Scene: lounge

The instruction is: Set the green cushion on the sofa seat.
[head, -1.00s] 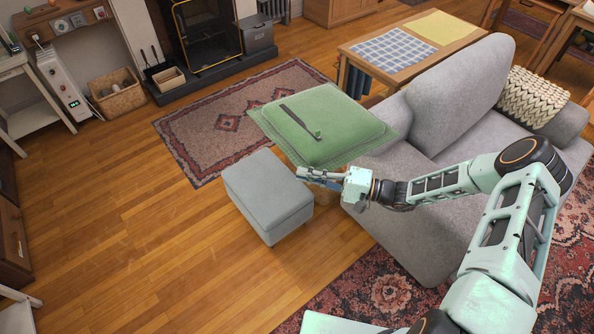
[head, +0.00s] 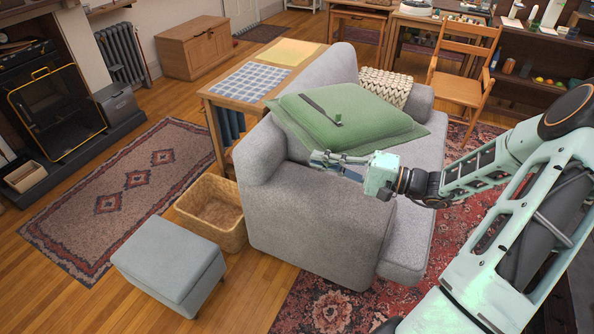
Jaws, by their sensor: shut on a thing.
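The green cushion (head: 365,132) is held at its near edge by my gripper (head: 338,160), which is shut on it. The cushion is roughly flat, with a dark strip across its top. It appears in front of the grey sofa (head: 310,215), overlapping the near armrest and much of the seat and backrest in the head view. I cannot tell how high it is above the seat. Part of the sofa seat (head: 428,158) shows to the right of the cushion. The gripper's far fingertips are partly hidden by the cushion.
A cream knitted cushion (head: 385,86) lies at the sofa's far end. A wooden table (head: 214,98) stands behind the sofa. A wicker basket (head: 240,232) and a grey footstool (head: 165,266) stand left of the near armrest. A wooden chair (head: 462,75) stands beyond.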

